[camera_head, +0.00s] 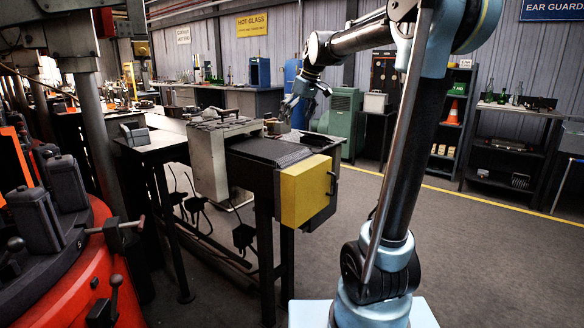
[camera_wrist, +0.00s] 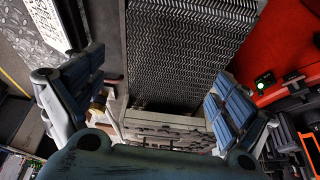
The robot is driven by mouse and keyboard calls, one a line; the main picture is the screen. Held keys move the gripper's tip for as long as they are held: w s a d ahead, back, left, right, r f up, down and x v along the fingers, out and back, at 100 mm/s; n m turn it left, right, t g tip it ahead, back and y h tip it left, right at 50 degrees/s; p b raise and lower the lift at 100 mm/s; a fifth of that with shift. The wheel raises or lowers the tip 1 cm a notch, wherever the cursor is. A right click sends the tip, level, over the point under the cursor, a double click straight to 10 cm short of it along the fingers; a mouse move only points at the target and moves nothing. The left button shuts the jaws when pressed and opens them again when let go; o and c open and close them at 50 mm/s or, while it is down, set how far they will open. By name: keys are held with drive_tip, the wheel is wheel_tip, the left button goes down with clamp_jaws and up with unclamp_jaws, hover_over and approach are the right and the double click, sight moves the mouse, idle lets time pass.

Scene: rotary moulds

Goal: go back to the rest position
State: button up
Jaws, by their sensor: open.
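My gripper (camera_head: 303,103) is at the end of my raised arm, above the far right part of the bench in the head view. In the wrist view my gripper (camera_wrist: 150,92) has its two blue-padded fingers spread wide apart, with nothing between the pads. Beyond the fingers lies a dark ribbed conveyor belt (camera_wrist: 190,45), with a grey metal block structure (camera_wrist: 165,128) at its lower end. The belt (camera_head: 268,151) also shows in the head view, below and in front of my gripper.
A yellow box (camera_head: 306,190) hangs on the belt's near end. A red rotary machine (camera_head: 75,265) with dark moulds (camera_head: 38,215) stands at the left. A green machine (camera_head: 341,115) stands behind my gripper. The floor (camera_head: 480,250) at the right is clear.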

drive_tip(key=s+d+f+m+h, duration=0.1)
drive_tip(key=s+d+f+m, duration=0.2)
drive_tip(key=s+f, duration=0.6)
drive_tip(key=s+d+f+m+h, duration=0.1)
drive_tip(key=s+d+f+m, duration=0.2)
drive_tip(key=s+d+f, duration=0.5)
drive_tip(key=s+d+f+m+h, duration=0.1)
drive_tip(key=s+d+f+m, duration=0.2)
drive_tip(key=s+d+f, duration=0.3)
drive_tip(key=s+f, duration=0.5)
drive_tip(key=s, duration=0.6)
drive_tip(key=shift+s+d+f+g, duration=0.2)
drive_tip(key=shift+d+f+g, duration=0.1)
drive_tip(key=shift+f, duration=0.1)
